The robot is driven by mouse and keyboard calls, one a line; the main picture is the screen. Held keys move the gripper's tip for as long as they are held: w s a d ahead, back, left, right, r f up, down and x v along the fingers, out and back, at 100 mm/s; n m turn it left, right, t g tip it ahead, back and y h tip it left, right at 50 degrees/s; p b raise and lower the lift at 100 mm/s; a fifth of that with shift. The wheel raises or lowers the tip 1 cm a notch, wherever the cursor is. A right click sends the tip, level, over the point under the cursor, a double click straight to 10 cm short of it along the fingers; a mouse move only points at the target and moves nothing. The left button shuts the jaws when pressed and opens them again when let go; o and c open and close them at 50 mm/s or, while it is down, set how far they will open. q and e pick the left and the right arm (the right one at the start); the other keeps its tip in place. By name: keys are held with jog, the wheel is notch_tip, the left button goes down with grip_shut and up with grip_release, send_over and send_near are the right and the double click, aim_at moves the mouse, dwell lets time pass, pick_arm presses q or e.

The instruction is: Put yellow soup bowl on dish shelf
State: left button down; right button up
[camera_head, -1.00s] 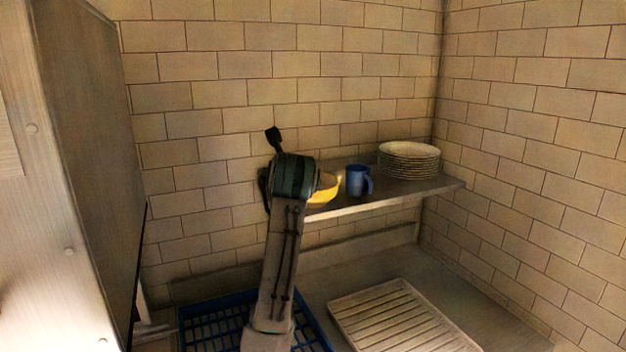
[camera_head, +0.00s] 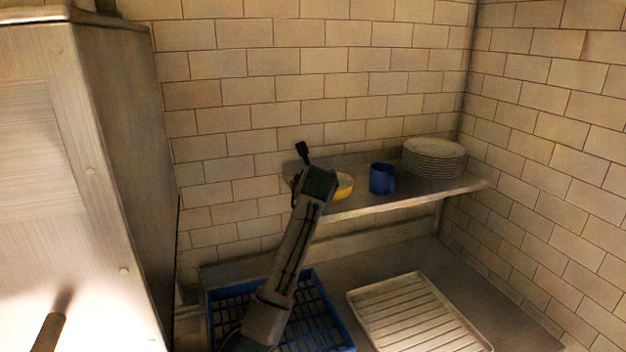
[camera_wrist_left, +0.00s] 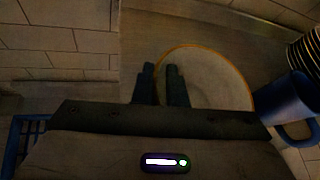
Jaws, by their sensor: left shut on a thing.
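The yellow soup bowl (camera_head: 344,187) is at the left part of the dish shelf (camera_head: 400,198), left of a blue mug. It looks level with the shelf top, but I cannot tell for certain whether its base touches. In the left wrist view the bowl (camera_wrist_left: 218,82) shows a pale inside and a yellow rim. My left gripper (camera_wrist_left: 161,86) is shut on the bowl's left rim, with its two fingers close together. In the head view my arm hides the fingers and part of the bowl. My right gripper is not in view.
The blue mug (camera_head: 381,178) stands close right of the bowl, and a stack of plates (camera_head: 434,158) is further right. Below are a blue rack (camera_head: 335,318) and a ribbed white tray (camera_head: 418,315). A large metal cabinet (camera_head: 115,130) stands at the left.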

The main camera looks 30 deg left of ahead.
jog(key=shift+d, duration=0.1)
pick_arm(q)
jog(key=c, duration=1.9)
grip_release()
jog(key=shift+d+f, duration=0.1)
jog(key=o, duration=0.3)
jog(key=shift+o, duration=0.7)
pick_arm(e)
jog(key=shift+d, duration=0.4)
